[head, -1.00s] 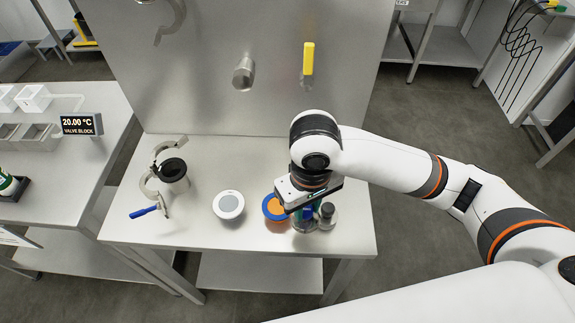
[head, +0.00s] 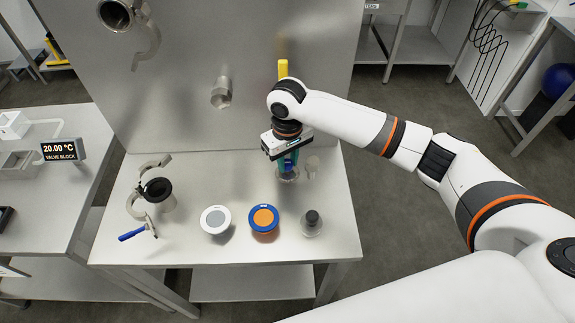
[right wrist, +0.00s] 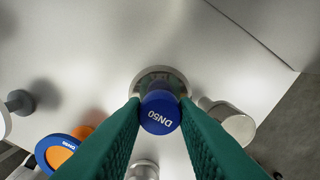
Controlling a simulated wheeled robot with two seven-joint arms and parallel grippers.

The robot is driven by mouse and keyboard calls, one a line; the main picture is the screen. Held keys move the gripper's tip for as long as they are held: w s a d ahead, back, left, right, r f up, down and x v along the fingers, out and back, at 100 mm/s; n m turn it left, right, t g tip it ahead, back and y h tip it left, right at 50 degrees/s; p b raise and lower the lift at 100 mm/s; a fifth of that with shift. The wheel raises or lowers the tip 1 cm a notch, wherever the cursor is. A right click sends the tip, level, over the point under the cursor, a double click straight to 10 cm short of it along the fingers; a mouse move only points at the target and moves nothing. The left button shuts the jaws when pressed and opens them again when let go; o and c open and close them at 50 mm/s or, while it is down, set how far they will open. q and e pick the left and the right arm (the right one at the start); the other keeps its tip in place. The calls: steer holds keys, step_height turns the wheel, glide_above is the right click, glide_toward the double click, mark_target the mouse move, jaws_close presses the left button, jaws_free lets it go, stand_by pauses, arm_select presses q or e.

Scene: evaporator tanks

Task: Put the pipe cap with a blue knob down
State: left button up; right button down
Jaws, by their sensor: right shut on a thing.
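The pipe cap with a blue knob (right wrist: 160,112) is between the two green fingers of my right gripper (right wrist: 160,106) in the right wrist view. The knob is marked DN50, and a round metal flange shows behind it. In the head view my right gripper (head: 288,160) points down over the back right of the steel table (head: 232,180), shut on the knob. The cap's metal part (head: 288,175) shows just under the fingers. I cannot tell whether it touches the tabletop. My left gripper is not in view.
A dark-knobbed cap (head: 312,222), a blue disc with orange centre (head: 263,218) and a white disc with grey centre (head: 215,219) stand along the front. A metal fitting (head: 221,93) projects from the back panel.

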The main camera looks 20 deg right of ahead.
mark_target(287, 162)
step_height(287, 162, down, 3)
steer(key=shift+r, duration=0.1)
steer(key=shift+w+f+p, duration=0.15)
steer(key=shift+f+p, duration=0.15)
steer(key=shift+p, duration=0.2)
steer(key=shift+f, duration=0.15)
steer(key=c, duration=1.1)
jaws_free()
steer(key=shift+f, duration=0.1)
steer(key=shift+c, duration=0.2)
step_height(287, 162, up, 12)
steer(key=shift+r+b, duration=0.15)
steer(key=shift+b, duration=0.85)
